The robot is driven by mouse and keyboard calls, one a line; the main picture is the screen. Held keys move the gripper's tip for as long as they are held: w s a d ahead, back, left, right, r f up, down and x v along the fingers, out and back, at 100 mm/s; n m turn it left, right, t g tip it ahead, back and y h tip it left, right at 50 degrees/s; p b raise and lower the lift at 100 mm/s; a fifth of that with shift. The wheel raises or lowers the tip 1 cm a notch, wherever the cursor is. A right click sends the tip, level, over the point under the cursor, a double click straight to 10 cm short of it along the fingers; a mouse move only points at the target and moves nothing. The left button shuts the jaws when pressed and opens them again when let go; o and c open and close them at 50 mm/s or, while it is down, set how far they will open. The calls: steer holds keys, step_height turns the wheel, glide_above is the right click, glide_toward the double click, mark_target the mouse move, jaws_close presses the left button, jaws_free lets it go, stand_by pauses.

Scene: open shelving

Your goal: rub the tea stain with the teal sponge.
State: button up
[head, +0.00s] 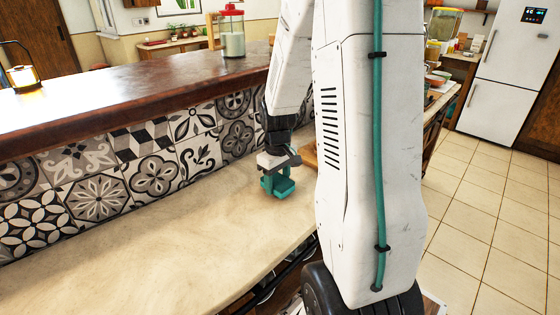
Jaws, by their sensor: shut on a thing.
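My gripper (277,172) hangs down over the pale stone counter (150,255), close to the patterned tile wall. It is shut on the teal sponge (279,187), which sits below the fingers. The sponge is at or just above the counter surface; I cannot tell whether it touches. No tea stain can be made out on the visible counter. The counter to the right of the gripper is hidden behind my arm.
A dark wooden ledge (130,92) runs above the patterned tiles (155,178). It holds a lit lantern (22,77) and a red-lidded jar (232,35). The counter left of the gripper is clear. A white fridge (510,75) stands at the back right.

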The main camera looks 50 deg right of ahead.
steer(key=shift+r, duration=3.3)
